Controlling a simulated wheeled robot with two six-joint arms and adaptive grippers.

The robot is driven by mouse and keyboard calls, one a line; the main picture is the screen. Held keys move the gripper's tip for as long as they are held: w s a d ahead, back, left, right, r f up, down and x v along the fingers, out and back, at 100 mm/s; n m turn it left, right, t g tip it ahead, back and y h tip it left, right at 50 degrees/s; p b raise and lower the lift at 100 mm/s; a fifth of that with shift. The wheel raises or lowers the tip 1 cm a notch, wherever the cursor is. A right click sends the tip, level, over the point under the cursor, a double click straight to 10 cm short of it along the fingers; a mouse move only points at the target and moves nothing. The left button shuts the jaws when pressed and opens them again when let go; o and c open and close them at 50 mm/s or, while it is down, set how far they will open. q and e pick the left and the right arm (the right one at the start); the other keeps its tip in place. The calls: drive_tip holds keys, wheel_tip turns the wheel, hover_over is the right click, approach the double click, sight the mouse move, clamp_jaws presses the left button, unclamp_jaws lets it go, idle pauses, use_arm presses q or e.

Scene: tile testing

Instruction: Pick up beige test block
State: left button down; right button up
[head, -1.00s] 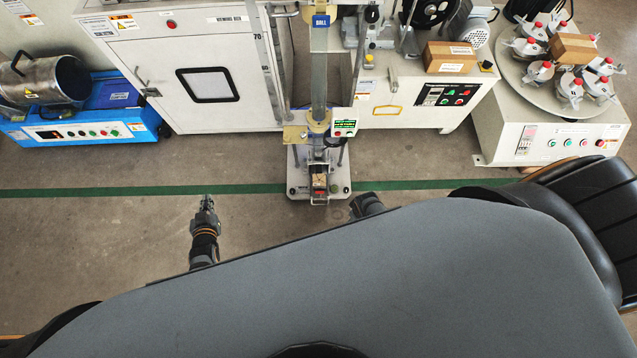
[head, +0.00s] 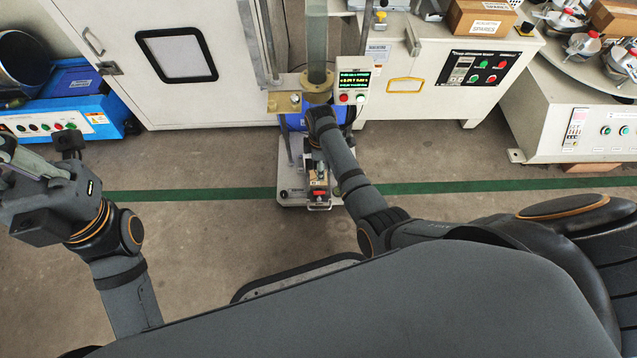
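A small beige piece (head: 317,172), perhaps the beige test block, shows low in the testing machine (head: 291,188), just above a red part. It is small and partly covered, so its exact shape is unclear. My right arm reaches up from the lower right, and its far end (head: 321,122) is in front of the machine, above the beige piece in the picture. The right fingers are hidden there. My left gripper (head: 12,158) is at the left picture edge, far from the machine and partly cut off. Its finger opening cannot be made out.
A small control box (head: 352,86) with a lit display stands beside the machine's column. A white cabinet (head: 225,108) is behind left, a blue unit (head: 95,118) at far left. A white console (head: 440,100) stands right. Floor between my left arm and the machine is clear.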

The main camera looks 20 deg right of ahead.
wheel_tip(320, 180, down, 2)
drive_tip(key=shift+b, duration=0.35)
drive_tip(key=f+b, duration=0.5)
drive_tip(key=shift+s+a+f, duration=0.1)
drive_tip(key=shift+a+f, duration=0.05)
drive_tip(key=shift+a, duration=0.1)
drive_tip(key=shift+r, duration=0.2)
drive_tip(key=c, duration=1.3)
